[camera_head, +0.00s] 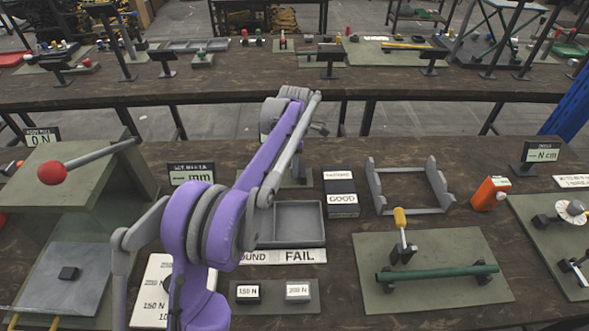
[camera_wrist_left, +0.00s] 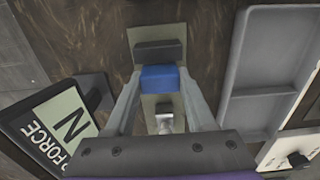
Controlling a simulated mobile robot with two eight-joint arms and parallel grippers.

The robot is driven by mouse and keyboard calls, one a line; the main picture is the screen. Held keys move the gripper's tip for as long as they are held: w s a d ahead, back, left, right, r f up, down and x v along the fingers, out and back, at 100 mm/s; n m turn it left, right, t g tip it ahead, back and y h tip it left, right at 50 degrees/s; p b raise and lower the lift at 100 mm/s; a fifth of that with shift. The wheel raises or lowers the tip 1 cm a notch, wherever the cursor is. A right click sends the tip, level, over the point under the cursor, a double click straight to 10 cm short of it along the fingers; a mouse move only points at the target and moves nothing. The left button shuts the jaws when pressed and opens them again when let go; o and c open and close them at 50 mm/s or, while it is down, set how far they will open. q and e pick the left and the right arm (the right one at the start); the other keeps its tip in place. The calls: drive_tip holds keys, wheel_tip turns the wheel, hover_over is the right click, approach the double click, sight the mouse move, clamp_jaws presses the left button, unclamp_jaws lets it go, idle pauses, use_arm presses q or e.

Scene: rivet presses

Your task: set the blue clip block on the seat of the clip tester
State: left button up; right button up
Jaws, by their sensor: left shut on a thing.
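The blue clip block (camera_wrist_left: 160,78) is between the two fingers of my left gripper (camera_wrist_left: 160,86), which is shut on it. In the left wrist view the block is over a narrow pale green plate (camera_wrist_left: 156,33), which looks like the base of the clip tester. A dark block (camera_wrist_left: 158,50) on the plate lies just beyond the blue block, and a silver post (camera_wrist_left: 164,121) shows on the near side. Whether the blue block touches the seat I cannot tell. In the head view my arm hides the blue block and the fingertips. My right gripper is not in view.
A force display (camera_wrist_left: 60,130) stands left of the gripper in the wrist view. A grey divided tray (camera_wrist_left: 263,65) is to the right. In the head view, a GOOD box (camera_head: 341,195), a grey cradle (camera_head: 410,205) and a lever press with a red knob (camera_head: 52,173) stand on the bench.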

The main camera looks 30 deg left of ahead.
use_arm(q)
drive_tip(key=shift+f, duration=0.95)
drive_tip(key=o, duration=1.3)
drive_tip(key=shift+f, duration=0.1)
wheel_tip(320, 180, up, 12)
drive_tip(key=shift+r+p, duration=0.15)
drive_tip(key=shift+p, duration=0.4)
